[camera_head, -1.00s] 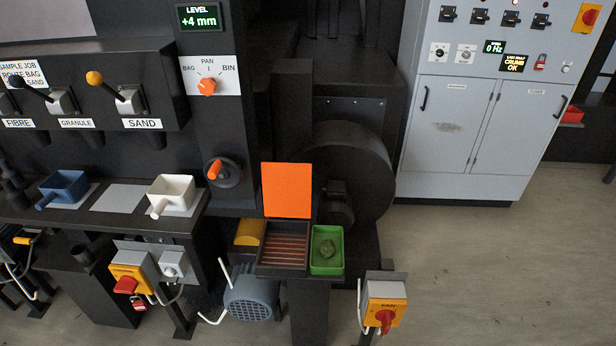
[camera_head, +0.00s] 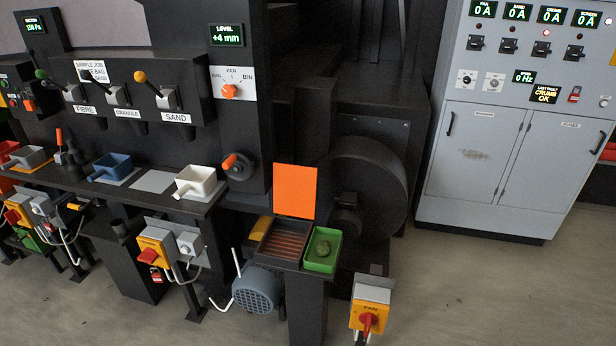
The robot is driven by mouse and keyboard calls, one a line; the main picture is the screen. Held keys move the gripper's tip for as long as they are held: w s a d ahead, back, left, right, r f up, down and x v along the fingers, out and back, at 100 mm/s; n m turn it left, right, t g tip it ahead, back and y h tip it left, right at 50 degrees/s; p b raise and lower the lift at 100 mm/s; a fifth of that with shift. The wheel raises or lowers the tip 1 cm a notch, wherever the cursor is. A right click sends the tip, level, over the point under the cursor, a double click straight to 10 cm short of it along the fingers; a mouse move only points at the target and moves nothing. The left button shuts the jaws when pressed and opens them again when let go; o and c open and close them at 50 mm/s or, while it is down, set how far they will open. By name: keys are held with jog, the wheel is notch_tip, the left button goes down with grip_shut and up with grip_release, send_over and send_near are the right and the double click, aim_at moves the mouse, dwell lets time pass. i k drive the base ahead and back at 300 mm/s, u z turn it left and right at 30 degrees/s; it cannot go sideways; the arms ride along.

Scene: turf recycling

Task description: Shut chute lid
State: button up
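The chute lid is most likely the orange panel (camera_head: 295,190). It stands upright behind a dark chute opening (camera_head: 284,244) with reddish bars across it, so the opening is uncovered. A green tray (camera_head: 322,262) with a dark green lump (camera_head: 323,247) in it sits just right of the opening. A yellow rounded piece (camera_head: 259,229) is at the opening's left side. My gripper is not in view.
A yellow switch box marked FAN (camera_head: 370,310) stands in front at right. A grey motor (camera_head: 257,290) sits below the chute. A white scoop (camera_head: 195,182) rests on the shelf at left. A grey cabinet (camera_head: 470,165) stands at back right. Floor at right is clear.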

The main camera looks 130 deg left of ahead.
aim_at(295, 187)
jog(key=u, duration=0.6)
jog(key=i, duration=0.1)
jog(key=u, duration=3.55)
jog(key=i, duration=0.3)
jog(key=z, duration=0.05)
